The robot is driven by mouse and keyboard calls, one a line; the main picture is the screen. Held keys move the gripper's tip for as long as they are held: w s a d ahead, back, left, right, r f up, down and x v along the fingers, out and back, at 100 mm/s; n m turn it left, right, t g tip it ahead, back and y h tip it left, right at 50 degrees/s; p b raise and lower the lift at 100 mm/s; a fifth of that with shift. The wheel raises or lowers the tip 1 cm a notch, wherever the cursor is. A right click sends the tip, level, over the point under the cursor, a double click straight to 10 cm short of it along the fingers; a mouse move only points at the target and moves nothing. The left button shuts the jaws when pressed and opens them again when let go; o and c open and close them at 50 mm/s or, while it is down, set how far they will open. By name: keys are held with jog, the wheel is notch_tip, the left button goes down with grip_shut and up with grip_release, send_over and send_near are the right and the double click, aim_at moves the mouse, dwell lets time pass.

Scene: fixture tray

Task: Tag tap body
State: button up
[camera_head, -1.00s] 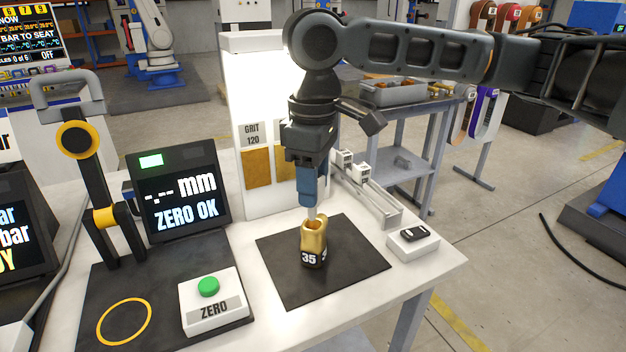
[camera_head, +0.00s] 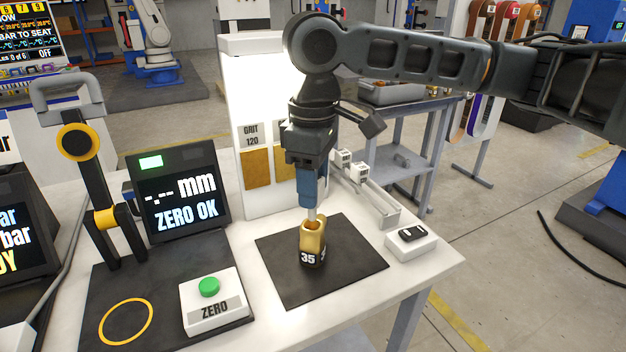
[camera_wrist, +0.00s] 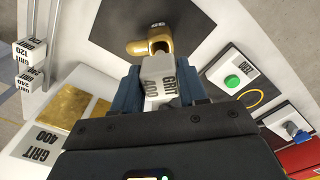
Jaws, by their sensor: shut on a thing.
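The brass tap body (camera_head: 313,238) stands on the black mat (camera_head: 350,275), with a dark band marked 35 at its base. It also shows in the wrist view (camera_wrist: 137,47). My gripper (camera_head: 308,198) points down just above the tap body. Its blue fingers are shut on a light grey block marked GRIT 400 (camera_wrist: 160,76). The block's lower end (camera_head: 311,214) is at the tap body's open top; I cannot tell whether they touch.
Two more grit blocks (camera_head: 344,158) sit on a rail at the back right. A white box with a black piece (camera_head: 411,242) stands right of the mat. Left are the green ZERO button (camera_head: 208,287), a screen reading ZERO OK (camera_head: 185,198) and a yellow ring (camera_head: 126,322).

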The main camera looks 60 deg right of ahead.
aim_at(313, 220)
jog(key=shift+f+b, duration=1.1)
jog(key=shift+f, duration=1.45)
dwell(2.3)
jog(key=o, duration=1.1)
jog(key=shift+o, duration=0.5)
jog(key=o, duration=0.5)
jog(key=shift+c, duration=0.2)
jog(key=shift+r, duration=0.1)
jog(key=shift+r+p, duration=3.35)
jog(key=shift+r, duration=0.1)
